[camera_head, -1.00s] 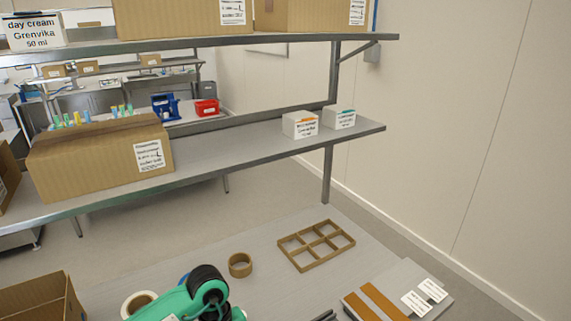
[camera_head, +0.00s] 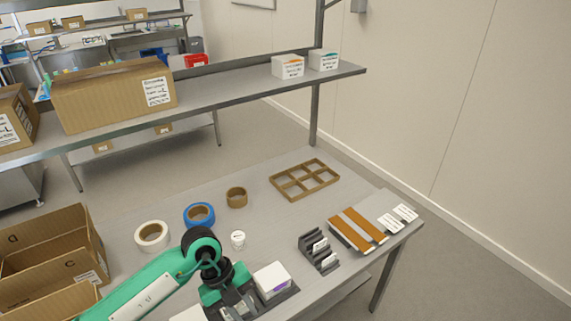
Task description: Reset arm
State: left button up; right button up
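My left arm (camera_head: 150,288), green with a black joint, comes in from the lower left over the near part of the table. Its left gripper (camera_head: 236,304) points down at the bottom edge, beside a white box (camera_head: 272,279) with a purple mark on a dark holder. The fingertips are not clear, so I cannot tell whether they are open or hold anything. My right gripper is not in view.
On the table (camera_head: 240,220) are white tape (camera_head: 152,236), blue tape (camera_head: 199,215), brown tape (camera_head: 237,198), a small white jar (camera_head: 238,240), a divider (camera_head: 304,180), a dark rack (camera_head: 318,253) and labels (camera_head: 390,223). An open carton (camera_head: 50,240) stands left. A shelf (camera_head: 215,103) crosses above.

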pick_arm(q)
jog(key=s+d+r+t+h, duration=0.2)
jog(key=s+d+r+h, duration=0.1)
jog(key=d+r+h, duration=0.95)
jog(key=w+a+r+n+t+h, duration=0.25)
jog(key=r+n+t+h, duration=0.2)
jog(key=r+t, duration=0.35)
jog(key=w+a+f+n+t+y, duration=0.1)
jog(key=w+a+n+t+y, duration=0.2)
jog(key=a+n+t+y, duration=0.45)
jog(key=w+a+f+n+t+y, duration=0.1)
jog(key=w+a+n+t+y, duration=0.2)
jog(key=a+n+t+y, duration=0.45)
jog(key=s+a+f+n+g+y, duration=0.3)
jog(key=a+f+n+g+y, duration=0.15)
jog(key=f, duration=0.35)
jog(key=s+a+f+n+g+y, duration=0.3)
jog(key=s+a+f+n+g, duration=0.15)
jog(key=f+g, duration=0.2)
jog(key=s+f+g+h, duration=0.1)
jog(key=s+f+g, duration=0.75)
jog(key=s, duration=0.65)
notch_tip(320, 180, down, 32)
jog(key=r, duration=0.1)
jog(key=s+a+f+g, duration=0.2)
jog(key=s+f, duration=1.7)
jog(key=f, duration=0.1)
jog(key=shift+s+a+f+m+b, duration=0.3)
jog(key=shift+s+a+f+m, duration=0.05)
jog(key=shift+s+f+m, duration=0.1)
